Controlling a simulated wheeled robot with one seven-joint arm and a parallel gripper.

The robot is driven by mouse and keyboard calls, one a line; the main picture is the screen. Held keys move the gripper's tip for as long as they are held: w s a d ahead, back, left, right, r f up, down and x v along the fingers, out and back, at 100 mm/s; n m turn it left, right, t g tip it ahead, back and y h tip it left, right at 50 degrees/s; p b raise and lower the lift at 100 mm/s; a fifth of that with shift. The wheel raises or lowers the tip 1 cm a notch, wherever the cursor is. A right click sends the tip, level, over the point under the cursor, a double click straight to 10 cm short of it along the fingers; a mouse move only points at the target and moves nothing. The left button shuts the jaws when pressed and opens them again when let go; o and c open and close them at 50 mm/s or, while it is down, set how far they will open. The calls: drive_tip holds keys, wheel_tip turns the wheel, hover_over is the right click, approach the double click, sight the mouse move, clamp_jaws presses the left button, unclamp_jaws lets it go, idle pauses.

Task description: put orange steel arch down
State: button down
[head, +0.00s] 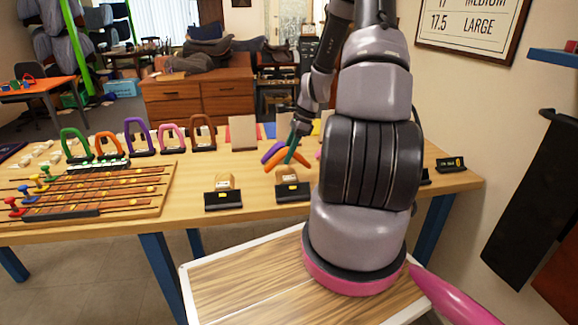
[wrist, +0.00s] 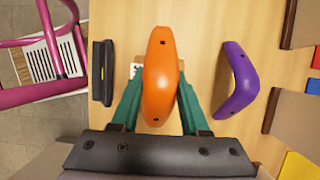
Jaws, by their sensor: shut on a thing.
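An orange arch (wrist: 161,75) sits between the green fingers of my gripper (wrist: 160,105), which is shut on it. In the wrist view I look down on its curved top, with a small dark hole near each end. In the head view the held orange arch (head: 286,160) shows near the fingers, over the table's middle. How far its lower ends are from the table I cannot tell. A second orange arch (head: 108,146) stands in the row at the table's left.
A purple arch (wrist: 239,80) lies right of the held arch in the wrist view, apart from it. A black label stand (wrist: 103,72) is on its left. Several upright arches and a slotted wooden board (head: 130,190) fill the table's left.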

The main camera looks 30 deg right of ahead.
sight(287, 172)
drive_tip(key=shift+f, duration=2)
drive_tip(key=shift+f, duration=0.15)
drive_tip(key=shift+c, duration=2)
unclamp_jaws()
